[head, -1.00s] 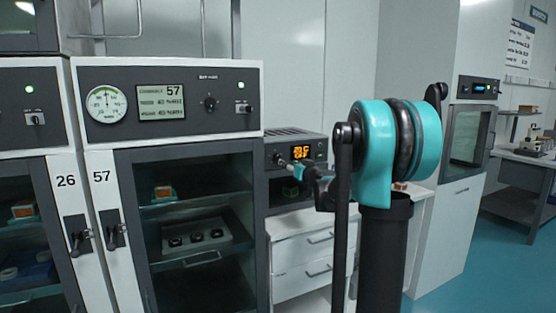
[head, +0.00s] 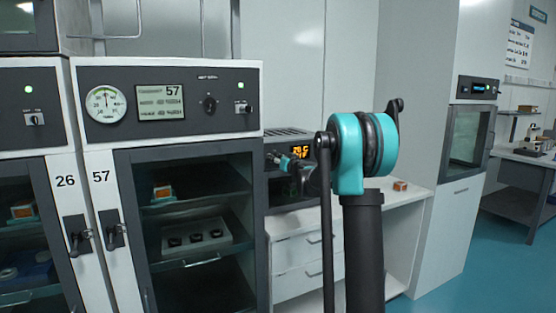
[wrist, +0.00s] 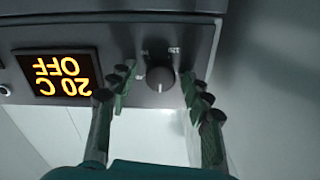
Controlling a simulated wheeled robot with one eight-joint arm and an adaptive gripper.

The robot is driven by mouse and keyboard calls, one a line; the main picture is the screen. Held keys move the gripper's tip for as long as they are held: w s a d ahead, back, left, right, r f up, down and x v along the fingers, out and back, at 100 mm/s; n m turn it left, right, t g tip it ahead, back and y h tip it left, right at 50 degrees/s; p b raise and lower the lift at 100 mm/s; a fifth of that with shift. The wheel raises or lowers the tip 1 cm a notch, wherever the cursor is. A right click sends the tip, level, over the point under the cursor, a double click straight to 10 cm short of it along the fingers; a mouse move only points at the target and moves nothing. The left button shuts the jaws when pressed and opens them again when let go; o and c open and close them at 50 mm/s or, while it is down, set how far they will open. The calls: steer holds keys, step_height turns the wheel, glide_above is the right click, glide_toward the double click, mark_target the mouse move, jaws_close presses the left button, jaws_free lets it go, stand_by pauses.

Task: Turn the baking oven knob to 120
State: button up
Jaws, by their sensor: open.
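The baking oven (head: 287,134) is a small grey unit with an orange display, on the counter right of the tall cabinet. In the wrist view its front panel is upside down, with the display (wrist: 63,75) reading 20 C and OFF. The round dark knob (wrist: 159,79) has a pale pointer mark at its upper edge in that view, and small scale marks around it. My gripper (wrist: 158,72) is open, with one finger on each side of the knob and visible gaps to it. In the head view my arm partly hides the oven front, and the knob cannot be made out.
Cabinet 57 (head: 168,75), with its own dial, screen and knob, stands close on the left. White drawers (head: 297,258) are below the oven. A small orange-and-white box (head: 400,185) sits on the counter to the right. Floor is clear at the far right.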

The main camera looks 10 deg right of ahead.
jaws_close()
steer(key=shift+m, duration=0.3)
steer(key=shift+s+a+f+n, duration=0.1)
steer(key=shift+n, duration=7.6)
steer(key=shift+f+n, duration=0.1)
steer(key=shift+n, duration=7.6)
